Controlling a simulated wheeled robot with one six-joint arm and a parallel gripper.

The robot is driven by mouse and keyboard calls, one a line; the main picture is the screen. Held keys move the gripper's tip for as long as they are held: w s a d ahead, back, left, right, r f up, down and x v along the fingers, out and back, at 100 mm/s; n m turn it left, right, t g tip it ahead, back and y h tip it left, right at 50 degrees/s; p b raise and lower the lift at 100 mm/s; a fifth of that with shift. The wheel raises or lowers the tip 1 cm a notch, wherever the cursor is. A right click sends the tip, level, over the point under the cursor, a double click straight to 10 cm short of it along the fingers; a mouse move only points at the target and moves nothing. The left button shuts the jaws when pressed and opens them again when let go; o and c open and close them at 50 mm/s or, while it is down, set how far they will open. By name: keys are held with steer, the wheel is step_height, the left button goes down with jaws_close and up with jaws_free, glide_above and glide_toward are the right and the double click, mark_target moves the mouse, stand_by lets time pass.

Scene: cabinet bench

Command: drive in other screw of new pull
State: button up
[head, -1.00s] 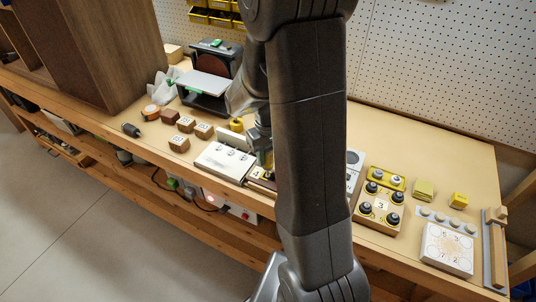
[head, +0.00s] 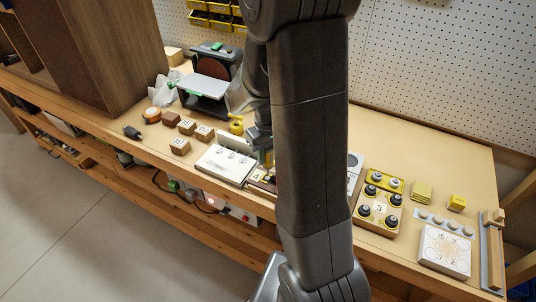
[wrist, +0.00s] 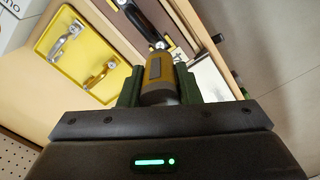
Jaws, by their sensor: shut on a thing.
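In the wrist view, my gripper (wrist: 158,82) is shut on a yellow-and-grey screwdriver (wrist: 158,68), held between dark green fingers. The screwdriver points away from the camera toward a brown wooden front (wrist: 118,8). A black pull (wrist: 145,20) lies on that front, just beyond the tool.
A yellow panel (wrist: 68,78) with two metal pulls lies beside the work. In the head view, a white drawing board (head: 222,163) sits left of the arm, with small wooden blocks (head: 203,134) and a sander (head: 205,88) beyond. A knob board (head: 369,228) stands to the right.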

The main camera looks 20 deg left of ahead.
steer(key=shift+r+p, duration=1.35)
steer(key=shift+r, duration=0.75)
steer(key=shift+f, duration=0.1)
